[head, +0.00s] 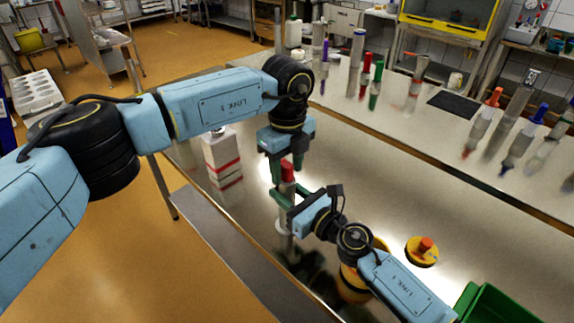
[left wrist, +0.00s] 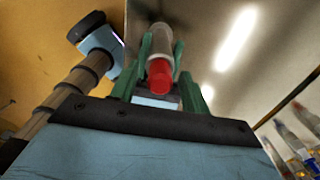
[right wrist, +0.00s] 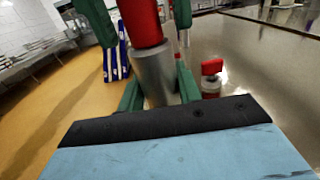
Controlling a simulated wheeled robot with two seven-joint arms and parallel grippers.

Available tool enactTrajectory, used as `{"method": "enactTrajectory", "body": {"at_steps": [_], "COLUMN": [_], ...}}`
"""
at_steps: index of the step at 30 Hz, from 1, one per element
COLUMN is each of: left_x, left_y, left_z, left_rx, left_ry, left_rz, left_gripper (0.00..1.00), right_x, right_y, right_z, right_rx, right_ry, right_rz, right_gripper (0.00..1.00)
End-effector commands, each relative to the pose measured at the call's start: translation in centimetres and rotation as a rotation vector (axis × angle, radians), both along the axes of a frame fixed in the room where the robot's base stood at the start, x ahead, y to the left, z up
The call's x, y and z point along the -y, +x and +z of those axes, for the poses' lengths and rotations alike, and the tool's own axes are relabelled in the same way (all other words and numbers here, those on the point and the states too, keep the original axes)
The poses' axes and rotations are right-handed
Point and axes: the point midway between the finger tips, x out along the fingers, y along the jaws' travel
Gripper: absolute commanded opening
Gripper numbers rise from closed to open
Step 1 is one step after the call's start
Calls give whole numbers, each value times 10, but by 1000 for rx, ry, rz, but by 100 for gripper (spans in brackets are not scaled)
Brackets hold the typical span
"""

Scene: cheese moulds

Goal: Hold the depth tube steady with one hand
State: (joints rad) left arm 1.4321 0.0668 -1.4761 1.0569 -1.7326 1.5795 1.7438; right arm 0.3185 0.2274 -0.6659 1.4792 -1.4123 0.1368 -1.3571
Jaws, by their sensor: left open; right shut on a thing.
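The depth tube (head: 284,215) stands on the shiny table, a pale cylinder with a red cap (head: 288,171). In the right wrist view the grey tube (right wrist: 156,75) rises between the green fingers of my right gripper (right wrist: 159,92), shut on it below the cap. In the head view the right gripper (head: 284,200) reaches in from the lower right. My left gripper (head: 287,168) points down from above, open, with its fingers on either side of the cap. The left wrist view shows the red cap (left wrist: 160,76) between the left fingers; contact there is unclear.
A white carton with red bands (head: 222,157) stands left of the tube. A yellow disc with an orange knob (head: 422,251) and a green crate (head: 490,306) are at the lower right. Several coloured-cap tubes stand on the back counter (head: 400,120). The table's middle right is clear.

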Motion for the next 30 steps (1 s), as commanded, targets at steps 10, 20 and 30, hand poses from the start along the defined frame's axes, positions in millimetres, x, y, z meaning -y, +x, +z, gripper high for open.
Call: {"method": "enactTrajectory", "body": {"at_steps": [10,20,30], "left_x": [0,0,0], "left_y": [0,1,1], "left_z": [0,10,69], "left_rx": [0,3,1], "left_ry": [0,0,0], "left_rz": [0,0,0], "left_gripper": [7,0,0], "right_x": [0,0,0], "right_y": [0,0,0], "right_z": [-1,-1,-1], "right_rx": [-1,-1,-1], "right_ry": [-1,0,-1], "right_rz": [-1,-1,-1], "right_gripper": [2,2,2]}}
